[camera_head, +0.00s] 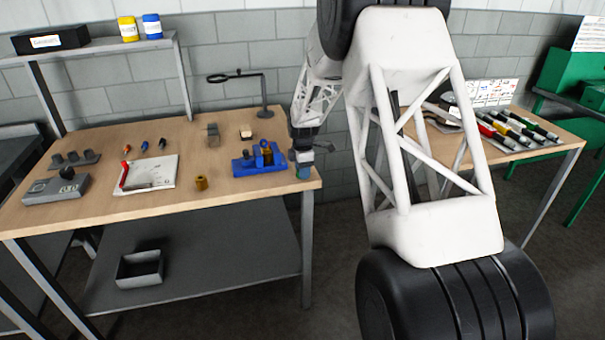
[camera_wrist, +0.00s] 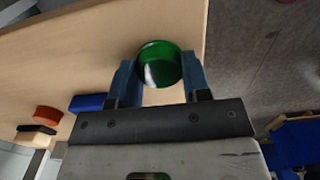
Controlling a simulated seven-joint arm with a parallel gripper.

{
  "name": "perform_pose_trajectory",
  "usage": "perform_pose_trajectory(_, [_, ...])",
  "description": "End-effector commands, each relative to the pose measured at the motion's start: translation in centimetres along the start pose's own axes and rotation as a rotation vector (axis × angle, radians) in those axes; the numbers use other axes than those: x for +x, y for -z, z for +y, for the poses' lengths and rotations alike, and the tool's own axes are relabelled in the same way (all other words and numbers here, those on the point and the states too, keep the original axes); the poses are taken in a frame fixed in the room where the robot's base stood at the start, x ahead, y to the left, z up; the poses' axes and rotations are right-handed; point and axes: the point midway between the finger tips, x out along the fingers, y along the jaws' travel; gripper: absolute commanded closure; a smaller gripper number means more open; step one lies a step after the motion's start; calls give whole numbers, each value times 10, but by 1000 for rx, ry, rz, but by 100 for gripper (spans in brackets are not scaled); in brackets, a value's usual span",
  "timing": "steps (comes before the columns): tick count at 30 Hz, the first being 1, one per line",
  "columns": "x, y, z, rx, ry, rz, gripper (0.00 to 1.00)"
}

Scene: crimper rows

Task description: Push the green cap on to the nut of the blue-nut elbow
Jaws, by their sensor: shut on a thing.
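The green cap (camera_wrist: 160,64) sits between the two blue fingers of my gripper (camera_wrist: 161,80) in the wrist view. The fingers touch it from both sides. In the head view my gripper (camera_head: 303,172) hangs over the right end of the wooden bench, just right of the blue fixture (camera_head: 260,168). The cap is too small there to tell apart clearly. A brass-coloured part with a blue piece (camera_head: 265,146) stands in the fixture. It may be the blue-nut elbow, but its shape is partly lost at this size. The cap is apart from it.
A brass cylinder (camera_head: 201,183) stands left of the fixture. A white tray (camera_head: 148,174) with a red tool lies further left, with several small coloured pieces behind it. A dark stand (camera_head: 264,95) rises at the back. The bench's right edge is close to my gripper.

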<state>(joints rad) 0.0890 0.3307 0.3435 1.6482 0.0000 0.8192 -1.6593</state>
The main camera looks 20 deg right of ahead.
Motion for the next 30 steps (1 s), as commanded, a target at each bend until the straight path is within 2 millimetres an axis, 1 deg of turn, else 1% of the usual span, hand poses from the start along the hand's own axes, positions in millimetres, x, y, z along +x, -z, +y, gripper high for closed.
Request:
perform_pose_trajectory(14, [-3,0,0,0,0,0,79])
perform_pose_trajectory(20, [-16,0,0,0,-2,0,79])
perform_pose_trajectory(25, [-39,0,0,0,-3,0,79])
perform_pose_trajectory(30, [-38,2,-21,0,0,0,79])
